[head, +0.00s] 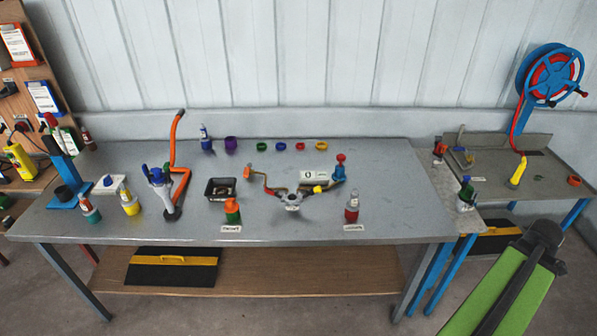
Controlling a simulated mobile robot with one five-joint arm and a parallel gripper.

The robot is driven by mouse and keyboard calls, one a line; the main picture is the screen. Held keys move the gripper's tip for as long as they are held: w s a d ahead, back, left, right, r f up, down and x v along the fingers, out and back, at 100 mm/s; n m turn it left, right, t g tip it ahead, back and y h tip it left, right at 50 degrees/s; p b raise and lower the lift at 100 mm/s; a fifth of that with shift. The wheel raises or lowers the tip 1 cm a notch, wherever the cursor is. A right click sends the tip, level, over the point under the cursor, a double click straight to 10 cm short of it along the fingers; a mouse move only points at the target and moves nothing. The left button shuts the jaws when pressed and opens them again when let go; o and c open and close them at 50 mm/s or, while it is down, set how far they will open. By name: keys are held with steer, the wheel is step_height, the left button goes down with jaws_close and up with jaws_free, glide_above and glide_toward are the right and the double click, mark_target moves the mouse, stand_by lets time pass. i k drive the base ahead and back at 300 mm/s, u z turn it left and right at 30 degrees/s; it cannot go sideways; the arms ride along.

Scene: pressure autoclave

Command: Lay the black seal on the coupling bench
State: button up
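A large grey bench (300,225) with hose and valve fittings fills the middle. A smaller grey bench (555,165) with a hose reel stands at the right; no readable label tells which is the coupling bench. I cannot make out the black seal for certain. A small dark round piece (64,192) sits on the base of a blue stand at the left. A black tray (221,197) on the large bench holds something brownish, too small to tell. My green arm shows at the lower right; its gripper is not visible.
Coloured rings, including a purple one (231,143) and a red one (300,146), line the large bench's back. A branched metal fitting (293,200) and several bottles crowd its middle and left. Its right part is fairly clear. A blue hose reel (550,76) rises at the right.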

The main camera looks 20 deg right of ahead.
mark_target(394, 211)
steer(key=i, duration=1.05)
steer(key=u, duration=0.05)
